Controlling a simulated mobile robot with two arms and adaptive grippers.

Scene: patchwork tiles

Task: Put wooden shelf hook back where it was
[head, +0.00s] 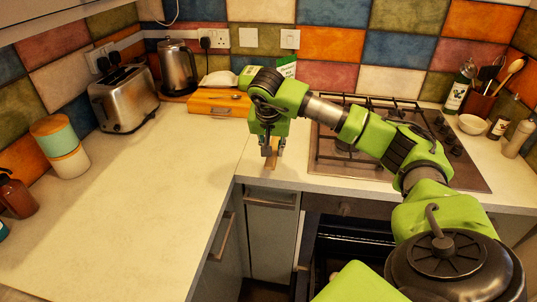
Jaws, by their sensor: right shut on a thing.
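My right gripper (270,143) is over the worktop's front edge, just left of the hob. It is shut on a small light-brown wooden piece (271,158), which looks like the wooden hook. The piece hangs upright between the fingers, and its upper part is hidden by them. I cannot tell whether its lower end touches the worktop. My left gripper is out of view.
A yellow-orange wooden box (210,103) stands at the back, beside a kettle (178,66) and a toaster (124,99). The hob (330,158) is right of the gripper, with a dark open oven (352,238) below. The left worktop (150,190) is largely clear.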

